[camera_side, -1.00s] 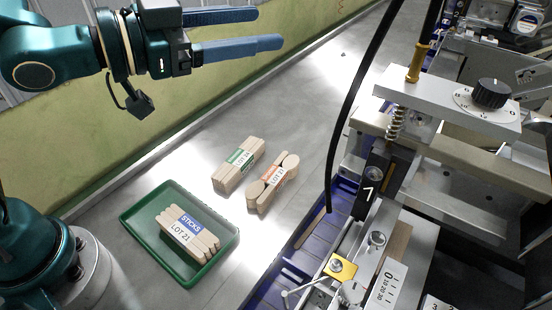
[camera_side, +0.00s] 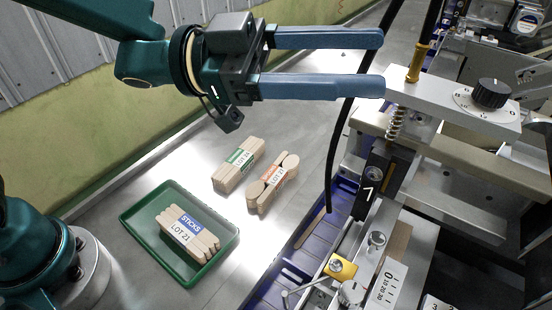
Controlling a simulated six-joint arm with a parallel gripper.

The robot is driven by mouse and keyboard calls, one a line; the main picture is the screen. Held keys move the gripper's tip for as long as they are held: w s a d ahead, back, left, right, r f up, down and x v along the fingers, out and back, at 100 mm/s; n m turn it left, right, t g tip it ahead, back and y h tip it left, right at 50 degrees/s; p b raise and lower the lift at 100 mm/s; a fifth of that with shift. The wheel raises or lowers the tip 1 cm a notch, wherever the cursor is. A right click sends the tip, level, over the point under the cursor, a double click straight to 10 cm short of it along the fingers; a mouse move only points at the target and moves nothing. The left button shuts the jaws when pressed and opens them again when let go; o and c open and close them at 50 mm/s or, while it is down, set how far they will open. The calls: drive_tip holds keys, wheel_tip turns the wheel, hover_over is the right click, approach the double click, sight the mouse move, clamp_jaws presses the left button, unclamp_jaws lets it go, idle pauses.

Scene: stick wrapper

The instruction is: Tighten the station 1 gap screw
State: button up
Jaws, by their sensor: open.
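A brass-coloured upright screw (camera_side: 418,62) with a spring (camera_side: 396,126) below it passes through a light metal plate (camera_side: 440,100), above the black block marked 1 (camera_side: 373,182). I take it for the station 1 gap screw. My gripper (camera_side: 382,62) is open and empty, with two long blue fingers pointing right. In the picture its fingertips end just left of the brass screw, level with it, with a gap between. The lower fingertip overlaps the plate's left end. How far apart they are in depth I cannot tell.
A black dial knob (camera_side: 491,93) sits on the plate's right end. A black cable (camera_side: 345,130) hangs behind the fingers. A green tray (camera_side: 137,215) with a stick bundle and two more bundles (camera_side: 239,165) (camera_side: 273,184) lie on the grey table below my arm.

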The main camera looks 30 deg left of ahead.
drive_tip(key=s+d+f+m+g, duration=0.2)
drive_tip(key=s+d+f+g, duration=0.15)
drive_tip(key=f+g, duration=0.2)
drive_tip(key=m+g, duration=0.1)
drive_tip(key=g, duration=0.4)
hover_over(335, 293)
drive_tip(key=shift+y, duration=0.3)
drive_tip(key=f, duration=0.9)
drive_tip(key=shift+a, duration=0.2)
drive_tip(key=f, duration=0.6)
drive_tip(key=shift+d+f, duration=0.2)
drive_tip(key=shift+f, duration=0.2)
drive_tip(key=shift+x, duration=2.3)
drive_tip(key=shift+r, duration=0.15)
clamp_jaws()
